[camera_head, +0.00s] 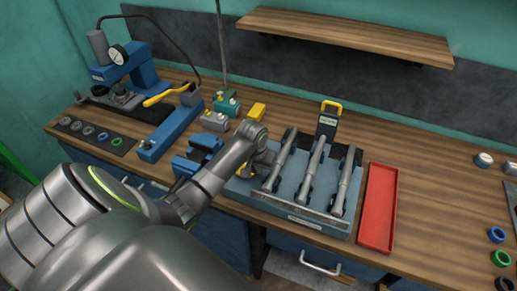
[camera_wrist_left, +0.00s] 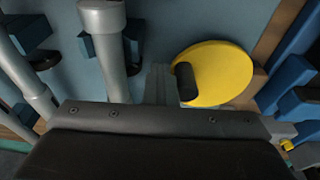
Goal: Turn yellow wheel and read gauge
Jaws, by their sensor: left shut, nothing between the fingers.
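The yellow wheel (camera_wrist_left: 225,72) is a round disc with a dark knob (camera_wrist_left: 186,82) on its left side in the left wrist view. In the head view only a small yellow part of it (camera_head: 242,171) shows beside my gripper; the rest is hidden. My left gripper (camera_head: 264,162) is shut and empty at the left end of the blue-grey fixture. In the wrist view its fingers (camera_wrist_left: 160,84) are right beside the knob; I cannot tell whether they touch. A round white-faced dial gauge (camera_head: 118,55) is on the blue press at the back left. My right gripper is not in view.
The blue-grey fixture (camera_head: 305,215) carries several grey cylinders, with a yellow-handled box (camera_head: 327,123) behind. A red tray (camera_head: 378,207) lies to its right. Blue vises (camera_head: 190,160) stand close to my arm's left. A wooden shelf (camera_head: 345,33) hangs above.

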